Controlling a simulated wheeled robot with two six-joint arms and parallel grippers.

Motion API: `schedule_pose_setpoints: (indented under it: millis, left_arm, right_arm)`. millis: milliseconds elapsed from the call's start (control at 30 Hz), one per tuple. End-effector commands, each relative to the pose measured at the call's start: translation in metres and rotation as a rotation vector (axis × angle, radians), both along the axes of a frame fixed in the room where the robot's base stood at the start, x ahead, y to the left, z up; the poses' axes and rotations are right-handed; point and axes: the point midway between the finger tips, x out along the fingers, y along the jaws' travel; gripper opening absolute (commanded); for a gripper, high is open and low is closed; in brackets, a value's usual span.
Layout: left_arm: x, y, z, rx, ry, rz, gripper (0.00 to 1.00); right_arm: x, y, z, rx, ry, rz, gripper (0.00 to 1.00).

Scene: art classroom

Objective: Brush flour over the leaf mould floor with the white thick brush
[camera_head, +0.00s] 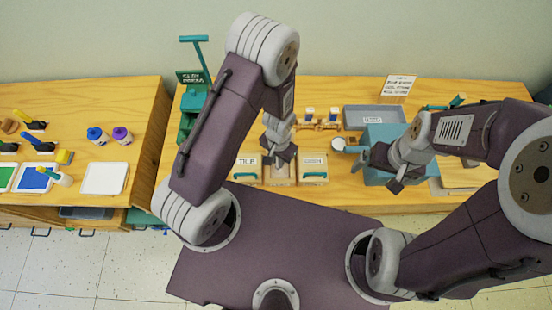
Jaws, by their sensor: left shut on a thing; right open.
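My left gripper (281,157) points down over the middle one of three moulds. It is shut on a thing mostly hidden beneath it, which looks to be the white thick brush. That middle mould (282,180), perhaps the leaf mould, is largely covered by the gripper, so its floor cannot be made out. A mould labelled TILE (247,177) lies to its left and another labelled mould (313,178) to its right. My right gripper (366,160) is open and apparently empty, in front of a blue-teal box. No flour can be made out.
The blue-teal box (386,137) and a small white-topped container (339,143) are near my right gripper. Behind stand a small wooden rack (317,126) and a grey tray (372,113). A green press (190,105) stands left. A second table (140,110) holds paints.

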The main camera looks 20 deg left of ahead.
Motion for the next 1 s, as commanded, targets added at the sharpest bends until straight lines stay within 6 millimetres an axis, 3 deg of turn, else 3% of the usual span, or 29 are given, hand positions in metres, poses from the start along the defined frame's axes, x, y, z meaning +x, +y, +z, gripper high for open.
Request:
schedule_pose_setpoints:
  millis: [1000]
  left_arm:
    - [0.006,-0.019,0.000,0.000,-0.001,0.001,0.00]
  right_arm:
    - [0.000,0.000,0.002,0.000,0.000,0.000,1.00]
